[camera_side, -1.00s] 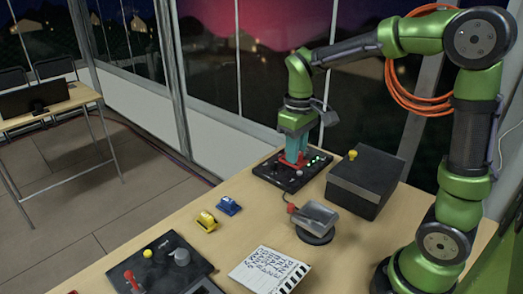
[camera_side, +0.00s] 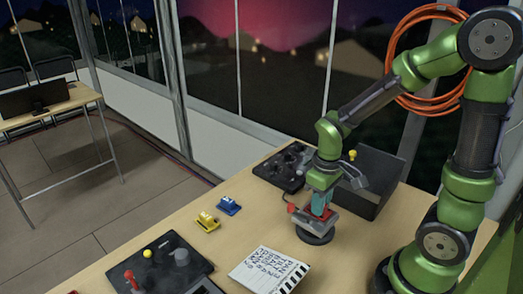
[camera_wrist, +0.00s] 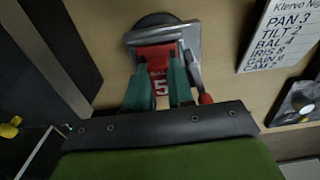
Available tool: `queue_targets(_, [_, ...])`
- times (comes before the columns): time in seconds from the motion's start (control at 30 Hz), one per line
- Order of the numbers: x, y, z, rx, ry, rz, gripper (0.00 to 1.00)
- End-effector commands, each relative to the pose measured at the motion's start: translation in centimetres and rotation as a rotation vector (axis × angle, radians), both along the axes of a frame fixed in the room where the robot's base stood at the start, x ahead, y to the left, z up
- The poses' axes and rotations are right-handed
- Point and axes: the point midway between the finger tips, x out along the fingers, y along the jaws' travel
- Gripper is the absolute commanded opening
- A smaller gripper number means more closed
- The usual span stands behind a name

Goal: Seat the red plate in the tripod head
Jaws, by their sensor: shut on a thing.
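The tripod head (camera_side: 322,225) is a silver tilted tray on a round black base, with a red-tipped lever (camera_side: 292,208) at its left side. My gripper (camera_side: 320,206) is right at the tray, its teal fingers pointing down and shut on the red plate (camera_wrist: 155,57). The red lever tip (camera_wrist: 205,99) shows at lower right there. The plate's underside is hidden, so I cannot tell whether it touches the tray.
A black box (camera_side: 366,184) with a yellow knob stands close behind the head. A black control panel (camera_side: 282,167) lies at the back. Yellow (camera_side: 207,221) and blue (camera_side: 229,205) blocks and a white lettered board (camera_side: 265,270) lie to the left and front. Bare table lies between them.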

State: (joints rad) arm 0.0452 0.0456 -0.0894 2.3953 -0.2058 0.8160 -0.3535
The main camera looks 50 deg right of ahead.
Motion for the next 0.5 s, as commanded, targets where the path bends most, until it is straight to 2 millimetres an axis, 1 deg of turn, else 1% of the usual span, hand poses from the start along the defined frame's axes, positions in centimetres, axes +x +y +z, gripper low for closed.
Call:
queue_targets(0.4, [-0.01,-0.02,-0.61,0.0,0.001,-0.001,0.0])
queue_targets(0.43, [0.0,-0.02,-0.56,0.0,0.0,-0.001,0.27])
queue_targets(0.47, [0.01,-0.02,-0.55,0.0,0.0,-0.001,0.32])
queue_targets(0.5, [0.01,-0.02,-0.55,0.0,0.0,-0.001,0.33])
